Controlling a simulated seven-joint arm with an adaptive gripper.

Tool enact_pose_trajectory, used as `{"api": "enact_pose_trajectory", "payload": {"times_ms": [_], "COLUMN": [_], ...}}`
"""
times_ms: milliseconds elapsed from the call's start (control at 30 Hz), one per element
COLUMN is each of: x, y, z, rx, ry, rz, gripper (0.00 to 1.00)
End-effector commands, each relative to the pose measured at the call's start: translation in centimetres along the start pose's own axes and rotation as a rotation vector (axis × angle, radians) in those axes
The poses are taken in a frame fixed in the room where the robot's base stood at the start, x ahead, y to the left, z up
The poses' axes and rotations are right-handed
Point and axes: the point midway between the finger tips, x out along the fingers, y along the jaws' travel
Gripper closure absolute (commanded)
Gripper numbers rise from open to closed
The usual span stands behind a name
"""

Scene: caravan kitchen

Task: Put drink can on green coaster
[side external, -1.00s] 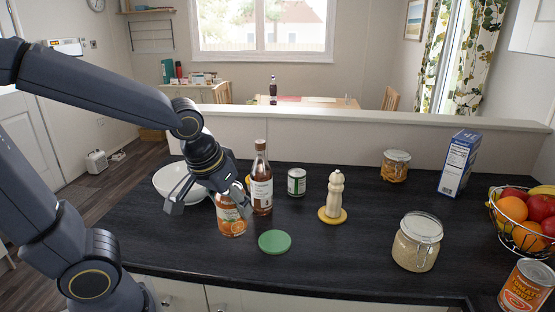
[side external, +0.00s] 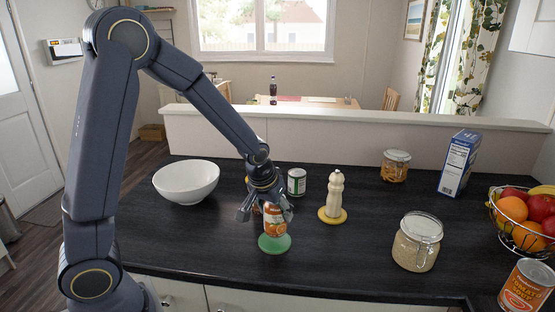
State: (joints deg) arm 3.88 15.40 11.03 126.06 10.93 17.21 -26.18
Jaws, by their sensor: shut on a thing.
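The drink can (side external: 274,222) has an orange and white label with fruit on it. It is upright, and my gripper (side external: 266,208) is shut on it from above and behind. The fingers partly hide the can's upper part.
A white bowl (side external: 187,182) stands at the left. A glass jar (side external: 417,243) is further right. The brown bottle is mostly hidden behind my gripper.

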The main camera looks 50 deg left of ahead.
Motion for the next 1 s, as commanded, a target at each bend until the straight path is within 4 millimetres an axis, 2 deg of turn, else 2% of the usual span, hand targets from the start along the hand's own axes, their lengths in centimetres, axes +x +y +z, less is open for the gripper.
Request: {"api": "enact_pose_trajectory", "payload": {"times_ms": [133,567,600,800,1000], "x": [1.9,2.4,2.4,2.4,2.4], "y": [-0.1,-0.1,-0.1,-0.1,-0.1], "z": [1.0,1.2,1.2,1.2,1.2], "rx": [0.002,0.001,0.001,0.001,0.001], "ry": [-0.005,-0.003,-0.003,-0.003,-0.003], "rz": [-0.002,-0.001,-0.001,-0.001,-0.001], "gripper": [0.85,0.85,0.33,0.12,0.12]}}
